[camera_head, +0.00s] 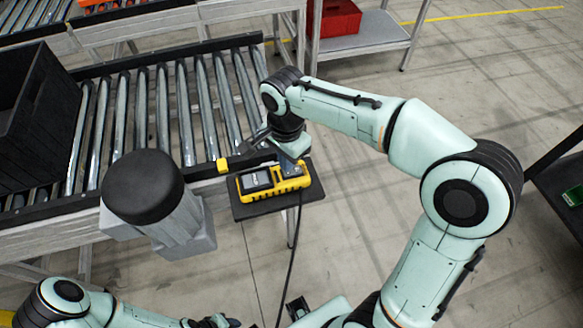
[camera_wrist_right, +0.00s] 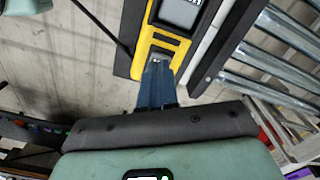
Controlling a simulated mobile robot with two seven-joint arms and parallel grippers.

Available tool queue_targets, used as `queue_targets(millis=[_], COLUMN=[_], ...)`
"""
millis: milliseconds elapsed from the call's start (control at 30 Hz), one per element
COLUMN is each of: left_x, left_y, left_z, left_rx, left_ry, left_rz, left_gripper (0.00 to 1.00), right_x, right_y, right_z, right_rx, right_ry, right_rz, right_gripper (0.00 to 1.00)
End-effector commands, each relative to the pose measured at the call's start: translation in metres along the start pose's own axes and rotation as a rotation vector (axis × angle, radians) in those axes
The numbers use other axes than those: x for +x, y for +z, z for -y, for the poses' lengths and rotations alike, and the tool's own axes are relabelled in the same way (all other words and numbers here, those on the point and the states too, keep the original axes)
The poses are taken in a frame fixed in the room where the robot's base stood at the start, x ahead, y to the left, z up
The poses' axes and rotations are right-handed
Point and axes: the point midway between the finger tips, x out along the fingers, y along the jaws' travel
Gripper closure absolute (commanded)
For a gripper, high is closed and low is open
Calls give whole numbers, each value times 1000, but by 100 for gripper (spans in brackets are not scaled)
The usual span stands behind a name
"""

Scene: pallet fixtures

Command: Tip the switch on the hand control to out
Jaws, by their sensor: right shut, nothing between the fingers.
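The hand control (camera_head: 252,190) is a yellow case with a dark display, lying on a small dark shelf (camera_head: 246,212) at the front edge of the roller conveyor. In the right wrist view the hand control (camera_wrist_right: 172,43) is at the top centre, its upper end cut off by the frame. My right gripper (camera_head: 289,180) is shut and empty, its fingertips over the right end of the case. In the wrist view its fingers (camera_wrist_right: 157,66) reach that end; contact is unclear. The switch and its position cannot be made out. My left gripper (camera_head: 212,321) is at the bottom edge, partly cut off.
A roller conveyor (camera_head: 160,110) bears a black crate (camera_head: 36,120) at the left. A dark-capped grey post (camera_head: 144,186) stands left of the control. A black cable (camera_head: 291,250) hangs from the shelf. A red bin (camera_head: 338,18) is behind.

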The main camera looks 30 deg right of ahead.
Motion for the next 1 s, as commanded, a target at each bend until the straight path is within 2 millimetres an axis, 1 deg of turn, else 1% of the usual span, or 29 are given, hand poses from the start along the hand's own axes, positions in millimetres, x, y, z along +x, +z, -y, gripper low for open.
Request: queue_targets(millis=[567, 1000], left_x=[0, 5], left_y=[0, 2], left_z=[0, 2], left_rx=[0, -1], left_ry=[0, -1], left_rz=[0, 3], left_gripper=[57, 57], right_x=[0, 7], right_y=[0, 0], right_z=[0, 0], right_rx=[0, 0], right_ry=[0, 1], right_rz=[0, 0], right_gripper=[100, 100])
